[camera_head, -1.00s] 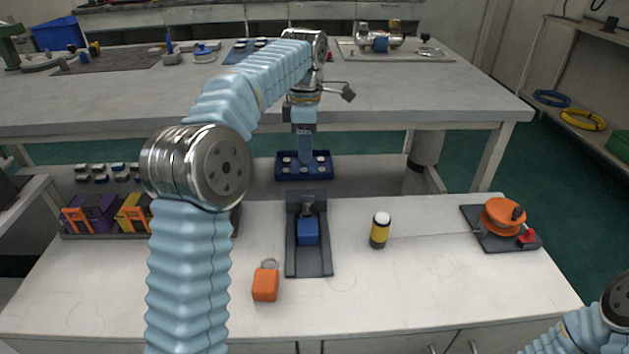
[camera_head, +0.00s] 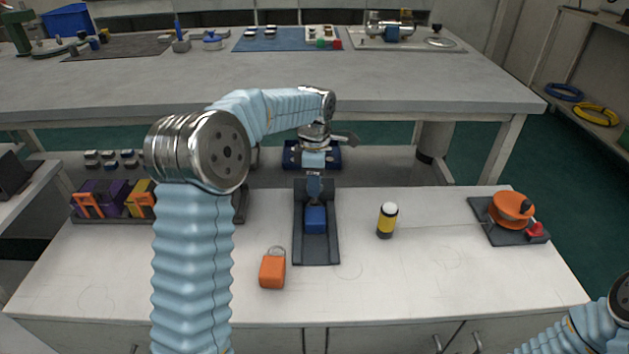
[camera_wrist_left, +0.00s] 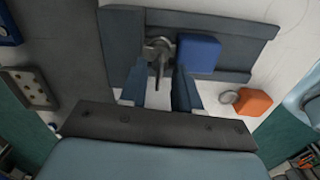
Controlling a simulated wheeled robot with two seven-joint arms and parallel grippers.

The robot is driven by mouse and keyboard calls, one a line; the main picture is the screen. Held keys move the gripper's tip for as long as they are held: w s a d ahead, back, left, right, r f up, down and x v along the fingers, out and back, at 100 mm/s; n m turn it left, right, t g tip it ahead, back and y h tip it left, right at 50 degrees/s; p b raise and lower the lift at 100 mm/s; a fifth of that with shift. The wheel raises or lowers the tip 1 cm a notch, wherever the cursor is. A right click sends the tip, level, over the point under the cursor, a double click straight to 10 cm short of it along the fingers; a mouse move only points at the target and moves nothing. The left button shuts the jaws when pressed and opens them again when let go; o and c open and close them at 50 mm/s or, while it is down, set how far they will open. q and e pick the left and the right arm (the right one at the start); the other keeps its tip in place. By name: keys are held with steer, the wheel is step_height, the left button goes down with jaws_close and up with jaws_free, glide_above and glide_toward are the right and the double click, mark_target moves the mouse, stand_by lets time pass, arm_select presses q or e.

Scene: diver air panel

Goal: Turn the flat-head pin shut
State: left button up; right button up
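A dark grey fixture (camera_head: 326,254) stands on the white bench, with a blue block (camera_head: 316,219) on it. In the left wrist view, the fixture (camera_wrist_left: 230,22) lies across the top, with the blue block (camera_wrist_left: 198,54) right of a metal pin (camera_wrist_left: 158,47). My left gripper (camera_head: 314,192) is low at the far end of the fixture and hides the pin in the head view. In the left wrist view, my left gripper (camera_wrist_left: 160,72) is open, with the pin between its fingertips; contact cannot be told. My right gripper is out of view.
An orange tag with a ring (camera_head: 272,270) lies front-left of the fixture. A yellow-black bottle (camera_head: 387,220) stands to its right. An orange wheel (camera_head: 511,209) sits on a plate at far right. A blue tray (camera_head: 332,153) is behind the fixture.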

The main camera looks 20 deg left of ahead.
arm_select(q)
jaws_close()
